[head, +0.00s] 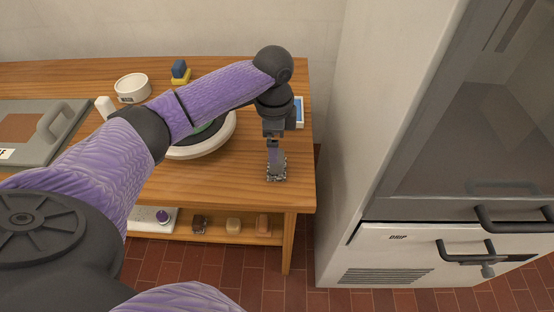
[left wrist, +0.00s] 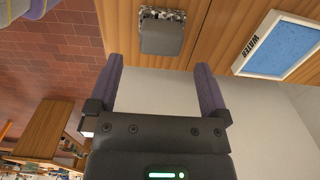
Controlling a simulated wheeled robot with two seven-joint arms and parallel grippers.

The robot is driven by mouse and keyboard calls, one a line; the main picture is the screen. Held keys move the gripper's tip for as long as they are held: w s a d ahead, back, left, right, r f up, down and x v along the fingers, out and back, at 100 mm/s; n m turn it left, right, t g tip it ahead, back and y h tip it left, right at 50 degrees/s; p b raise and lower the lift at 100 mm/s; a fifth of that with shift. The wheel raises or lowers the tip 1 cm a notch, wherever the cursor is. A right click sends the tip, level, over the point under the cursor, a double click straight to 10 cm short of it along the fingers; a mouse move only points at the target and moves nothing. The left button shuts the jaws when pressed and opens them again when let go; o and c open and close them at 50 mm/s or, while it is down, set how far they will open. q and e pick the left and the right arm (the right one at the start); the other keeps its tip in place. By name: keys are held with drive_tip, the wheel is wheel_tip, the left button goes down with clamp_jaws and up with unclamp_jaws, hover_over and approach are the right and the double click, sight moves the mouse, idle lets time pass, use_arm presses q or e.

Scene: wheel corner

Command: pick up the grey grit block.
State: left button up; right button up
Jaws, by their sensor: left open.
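The grey grit block (left wrist: 162,38) lies on the wooden table, with a speckled black-and-white part along its far side in the left wrist view. In the head view only a speckled part of it (head: 276,175) shows near the table's right front corner, below my left gripper (head: 275,153), which hides the rest. My left gripper (left wrist: 160,65) is open and empty between its purple fingers. The block sits ahead of the fingertips, roughly between their lines, and not in the grip. My right gripper is out of view.
A blue water tray (left wrist: 281,46) lies beside the block. A round white wheel unit (head: 218,140) is partly under my left arm. A tall cabinet (head: 350,140) stands right of the table, across a narrow gap. Several small blocks sit on the lower shelf (head: 185,232).

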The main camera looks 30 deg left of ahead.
sight(275, 172)
use_arm(q)
drive_tip(key=f+b, duration=0.2)
drive_tip(key=f, duration=0.2)
drive_tip(key=f+b, duration=0.2)
drive_tip(key=f, duration=0.2)
drive_tip(key=shift+w+d+f, duration=0.1)
drive_tip(key=shift+w+d, duration=0.05)
drive_tip(key=shift+w, duration=0.05)
drive_tip(key=shift+r, duration=0.2)
drive_tip(key=c, duration=1.1)
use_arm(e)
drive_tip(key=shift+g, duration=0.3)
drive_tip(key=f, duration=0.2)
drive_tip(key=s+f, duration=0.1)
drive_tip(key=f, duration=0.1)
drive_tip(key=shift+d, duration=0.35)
